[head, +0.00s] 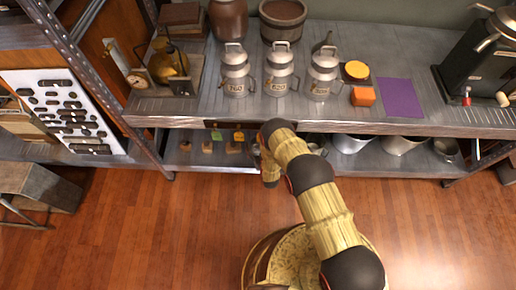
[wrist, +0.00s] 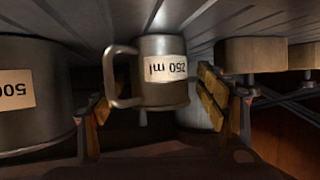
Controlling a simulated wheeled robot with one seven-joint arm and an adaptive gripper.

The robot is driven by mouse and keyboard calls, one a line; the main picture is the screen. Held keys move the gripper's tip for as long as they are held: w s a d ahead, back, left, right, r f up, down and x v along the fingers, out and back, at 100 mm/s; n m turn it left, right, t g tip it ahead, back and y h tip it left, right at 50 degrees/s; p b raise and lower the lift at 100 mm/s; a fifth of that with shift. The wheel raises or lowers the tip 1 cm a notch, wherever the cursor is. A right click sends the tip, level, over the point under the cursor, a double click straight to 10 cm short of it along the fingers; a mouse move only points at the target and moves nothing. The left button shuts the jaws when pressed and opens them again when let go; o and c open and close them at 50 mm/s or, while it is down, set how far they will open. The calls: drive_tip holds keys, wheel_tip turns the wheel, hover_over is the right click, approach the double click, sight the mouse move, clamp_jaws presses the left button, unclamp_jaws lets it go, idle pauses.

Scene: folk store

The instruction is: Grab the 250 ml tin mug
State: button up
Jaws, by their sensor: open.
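The 250 ml tin mug (wrist: 162,88) is a small grey metal cup with a white label. Its label reads upside down in the wrist view, and its handle is on the left of that picture. My gripper (wrist: 158,100) is open, with one finger on each side of the mug. The left finger is near the handle and the right finger is near the mug's right wall; I cannot tell whether either touches. In the head view my arm reaches to the lower shelf (head: 222,158), and it hides the 250 ml mug and the fingertips.
A larger mug marked 500 (wrist: 32,95) stands close on the left in the wrist view. Small blocks (wrist: 250,55) are on the right. In the head view, the upper counter (head: 200,112) overhangs the lower shelf, and grey pots (head: 350,143) stand right of my arm.

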drive_tip(key=shift+c, duration=0.5)
drive_tip(key=c, duration=1.1)
drive_tip(key=shift+r, duration=0.1)
drive_tip(key=shift+c, duration=0.7)
